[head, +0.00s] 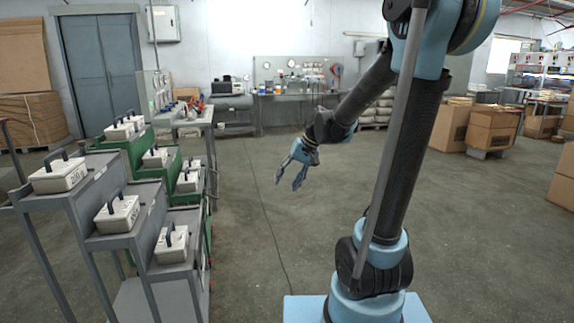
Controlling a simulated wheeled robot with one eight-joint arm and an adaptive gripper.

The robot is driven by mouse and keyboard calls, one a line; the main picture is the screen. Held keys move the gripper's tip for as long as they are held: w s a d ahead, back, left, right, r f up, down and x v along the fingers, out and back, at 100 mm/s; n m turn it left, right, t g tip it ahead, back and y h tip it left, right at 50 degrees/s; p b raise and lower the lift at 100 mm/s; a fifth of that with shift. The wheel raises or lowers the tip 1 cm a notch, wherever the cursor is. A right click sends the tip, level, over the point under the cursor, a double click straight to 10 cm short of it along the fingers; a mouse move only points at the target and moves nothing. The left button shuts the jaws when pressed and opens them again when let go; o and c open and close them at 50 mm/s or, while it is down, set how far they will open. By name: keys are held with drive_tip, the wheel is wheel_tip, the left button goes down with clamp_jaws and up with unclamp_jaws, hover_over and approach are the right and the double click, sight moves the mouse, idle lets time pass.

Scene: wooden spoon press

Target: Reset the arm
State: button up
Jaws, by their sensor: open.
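My gripper (291,174) is at the end of my arm, in the middle of the head view. Its two grey-blue fingers are spread apart, with nothing between them. It hangs in free air above the concrete floor, pointing down and to the left. It is apart from the stepped grey rack on the left. My arm reaches up from its blue base and bends back down to the gripper.
The stepped rack (97,244) carries several white handled boxes, one of them at its upper left (59,177). A workbench (295,93) stands at the back wall. Cardboard boxes (490,131) stand at right. The floor (250,220) between rack and arm is clear except for a thin dark line.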

drive_tip(key=s+d+f+h, duration=0.2)
drive_tip(key=s+d+f, duration=0.2)
drive_tip(key=s+d, duration=0.5)
drive_tip(key=s+d+f+m+t+h, duration=0.1)
drive_tip(key=s+d+f+h, duration=0.2)
drive_tip(key=s+d, duration=0.6)
drive_tip(key=s+f, duration=0.1)
drive_tip(key=s, duration=0.4)
drive_tip(key=shift+d, duration=0.3)
